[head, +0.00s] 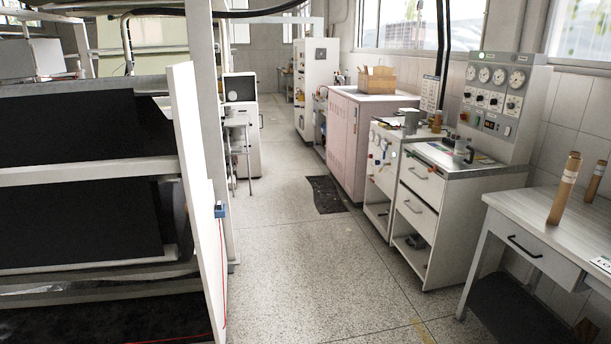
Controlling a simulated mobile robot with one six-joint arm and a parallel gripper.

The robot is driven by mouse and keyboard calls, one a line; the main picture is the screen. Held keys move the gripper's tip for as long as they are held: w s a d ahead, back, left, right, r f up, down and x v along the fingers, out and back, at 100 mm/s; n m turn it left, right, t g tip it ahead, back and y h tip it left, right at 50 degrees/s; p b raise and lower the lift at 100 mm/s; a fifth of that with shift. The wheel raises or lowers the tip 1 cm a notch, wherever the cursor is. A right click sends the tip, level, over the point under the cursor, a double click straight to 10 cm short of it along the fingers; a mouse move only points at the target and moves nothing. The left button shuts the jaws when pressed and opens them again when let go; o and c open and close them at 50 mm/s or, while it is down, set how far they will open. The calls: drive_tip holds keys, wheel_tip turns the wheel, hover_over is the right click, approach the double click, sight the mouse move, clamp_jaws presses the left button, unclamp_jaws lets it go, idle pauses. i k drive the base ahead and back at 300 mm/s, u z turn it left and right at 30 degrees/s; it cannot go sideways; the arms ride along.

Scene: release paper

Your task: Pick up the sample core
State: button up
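Two brown cardboard tubes stand on the grey desk (520,200) at the right. The nearer tube (563,195) is tall, leans a little in the picture and has a pale label band near its top. The second tube (595,181) stands behind it to the right, close to the wall. Either could be the sample core; I cannot tell which. My gripper is not in view.
A white drawer cabinet (419,204) and a gauge panel (497,96) stand left of the desk. A rack with black sheets (80,222) and a white post (196,190) fill the left. The speckled floor (291,250) between is open, with a dark mat (326,194) farther back.

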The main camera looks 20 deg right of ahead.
sight(572, 167)
drive_tip(key=u, duration=0.05)
drive_tip(key=i, duration=1.55)
drive_tip(key=z, duration=0.35)
drive_tip(key=i, duration=0.8)
drive_tip(key=z, duration=0.7)
drive_tip(key=i, duration=0.65)
drive_tip(key=z, duration=0.55)
drive_tip(key=i, duration=0.6)
drive_tip(key=z, duration=0.3)
